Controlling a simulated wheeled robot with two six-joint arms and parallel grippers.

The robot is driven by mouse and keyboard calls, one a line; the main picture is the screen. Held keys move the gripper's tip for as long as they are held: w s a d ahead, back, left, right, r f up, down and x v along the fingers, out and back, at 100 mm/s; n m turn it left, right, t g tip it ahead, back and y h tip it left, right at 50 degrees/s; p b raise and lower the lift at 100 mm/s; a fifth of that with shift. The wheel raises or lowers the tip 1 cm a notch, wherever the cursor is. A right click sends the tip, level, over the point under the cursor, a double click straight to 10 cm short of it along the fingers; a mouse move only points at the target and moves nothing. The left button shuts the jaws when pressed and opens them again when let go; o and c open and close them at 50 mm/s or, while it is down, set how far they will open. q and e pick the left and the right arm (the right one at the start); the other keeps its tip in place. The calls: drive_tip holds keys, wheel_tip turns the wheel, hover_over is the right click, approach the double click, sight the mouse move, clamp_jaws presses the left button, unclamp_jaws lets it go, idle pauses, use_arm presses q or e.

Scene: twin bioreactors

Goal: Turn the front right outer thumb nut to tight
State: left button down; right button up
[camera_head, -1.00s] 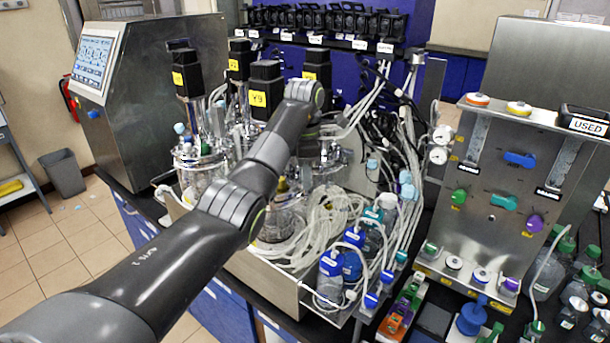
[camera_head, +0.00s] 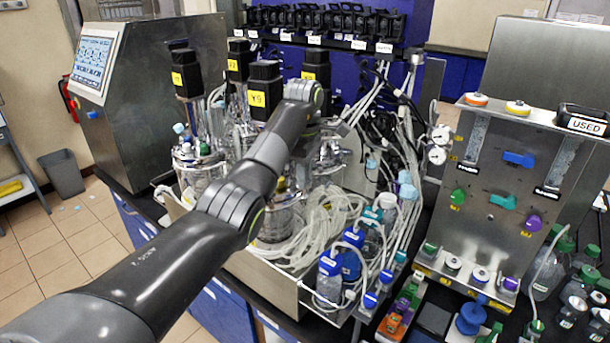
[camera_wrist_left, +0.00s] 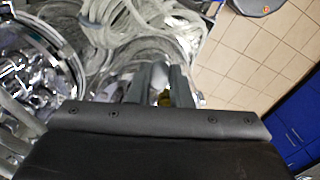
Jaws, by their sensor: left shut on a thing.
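My left gripper (camera_wrist_left: 161,82) shows in the left wrist view with its two grey fingers close together around a small brass-coloured piece (camera_wrist_left: 165,101), probably the thumb nut; most of it is hidden between the fingers. In the head view my left arm reaches across the front bioreactor vessels, and its forearm and wrist hide the fingertips. A small brass-coloured part (camera_head: 281,185) shows just below the arm, above the front right vessel (camera_head: 276,222). I cannot tell which way the nut is turned. My right gripper is not in view.
Black motor blocks with yellow labels (camera_head: 264,98) stand close to my left wrist. Coiled clear tubing (camera_head: 318,222) and blue-capped bottles (camera_head: 330,280) crowd the tray's right side. A steel panel (camera_head: 500,180) stands at right.

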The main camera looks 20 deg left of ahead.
use_arm(q)
drive_tip(key=shift+r+m, duration=0.1)
drive_tip(key=shift+m, duration=0.6)
drive_tip(key=c, duration=1.6)
unclamp_jaws()
drive_tip(key=shift+a, duration=0.1)
drive_tip(key=shift+o, duration=1.4)
drive_tip(key=shift+w+a, duration=0.1)
